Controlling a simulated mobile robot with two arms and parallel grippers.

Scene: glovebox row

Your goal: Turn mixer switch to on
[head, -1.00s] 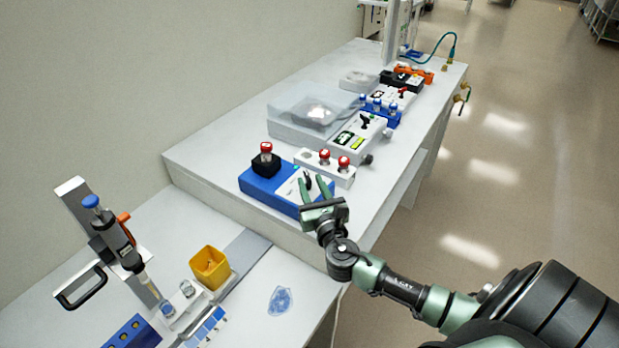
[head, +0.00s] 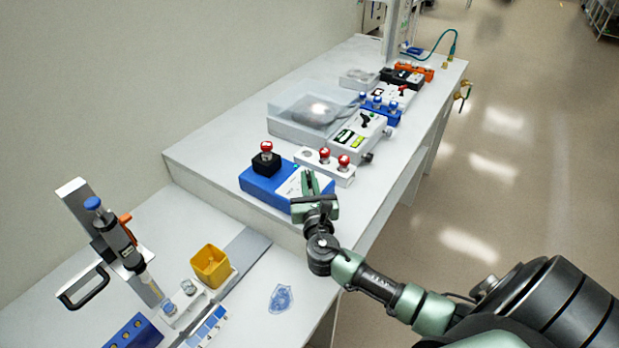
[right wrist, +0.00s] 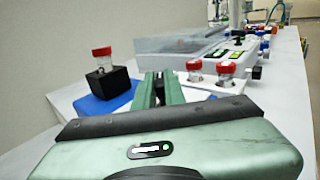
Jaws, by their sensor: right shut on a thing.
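The mixer (head: 262,190) is a blue box with a white panel and a black holder (head: 266,164) carrying a red-capped vial (head: 266,148). My right gripper (head: 312,182) is at the right end of the panel, with its fingers shut on the small black mixer switch. In the right wrist view the two green fingers (right wrist: 160,88) stand close together with a dark piece, the switch (right wrist: 158,92), between them. The fingers mostly hide the switch, so I cannot tell its position. My left gripper is not in view.
A white rack (head: 336,174) with red-capped vials stands just behind the gripper. A clear-lidded unit with a grey control box (head: 357,138) is farther back. A pipette stand (head: 88,205) and a yellow container (head: 210,266) are on the lower bench at left.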

